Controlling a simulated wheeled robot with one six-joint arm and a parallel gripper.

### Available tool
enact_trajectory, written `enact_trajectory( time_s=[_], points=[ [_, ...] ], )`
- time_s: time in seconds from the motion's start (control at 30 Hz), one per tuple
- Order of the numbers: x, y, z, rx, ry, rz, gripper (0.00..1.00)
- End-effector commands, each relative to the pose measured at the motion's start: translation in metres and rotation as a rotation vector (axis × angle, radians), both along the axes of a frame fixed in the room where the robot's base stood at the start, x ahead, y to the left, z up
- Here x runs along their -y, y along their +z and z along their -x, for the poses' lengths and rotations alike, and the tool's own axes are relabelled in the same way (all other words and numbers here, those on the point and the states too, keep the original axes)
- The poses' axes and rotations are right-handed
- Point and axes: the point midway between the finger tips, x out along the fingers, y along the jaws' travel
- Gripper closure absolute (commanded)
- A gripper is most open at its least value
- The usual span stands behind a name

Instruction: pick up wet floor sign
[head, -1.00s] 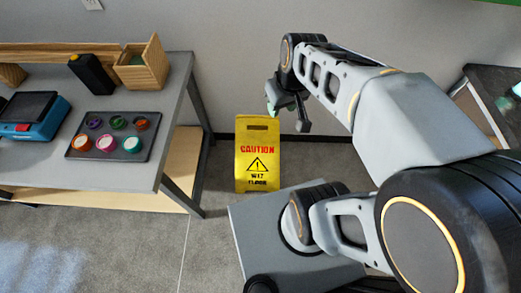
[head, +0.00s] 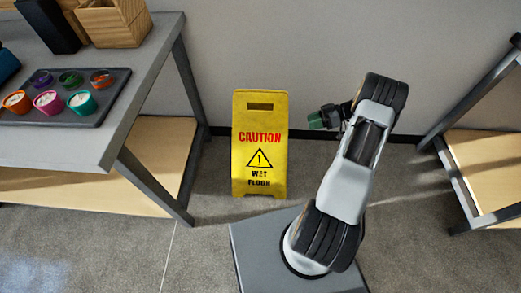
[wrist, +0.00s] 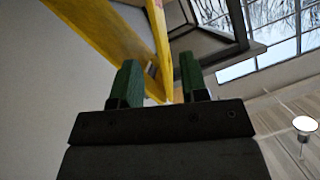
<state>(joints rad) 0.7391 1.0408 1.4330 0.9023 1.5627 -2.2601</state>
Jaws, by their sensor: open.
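The yellow wet floor sign (head: 259,145) stands upright on the grey floor near the wall, with red "CAUTION" lettering and a handle slot at its top. My gripper (head: 322,118) is just right of the sign's upper part in the head view, its green fingers pointing left toward it. In the wrist view my gripper (wrist: 160,78) is open and empty. The sign's yellow panels (wrist: 108,28) show beyond the fingers there, with an edge between them. I cannot tell whether the fingers touch the sign.
A grey workbench (head: 150,95) with a lower wooden shelf stands left of the sign, its leg close by. A dark tray (head: 60,100) of colourful cups lies on it. Another table (head: 455,165) with a wooden shelf stands at the right. The wall is right behind the sign.

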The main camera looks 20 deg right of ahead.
Motion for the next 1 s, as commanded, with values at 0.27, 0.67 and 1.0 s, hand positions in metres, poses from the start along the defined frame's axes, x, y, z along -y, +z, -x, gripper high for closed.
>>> enact_trajectory(
  time_s=[0.27, 0.67, 1.0],
  points=[
    [-0.032, -0.028, -0.007, 0.040, 0.000, -0.019, 0.60],
    [-0.072, -0.044, -0.015, 0.038, -0.002, -0.016, 0.60],
    [-0.093, -0.058, -0.021, 0.036, 0.001, -0.017, 0.60]
  ],
)
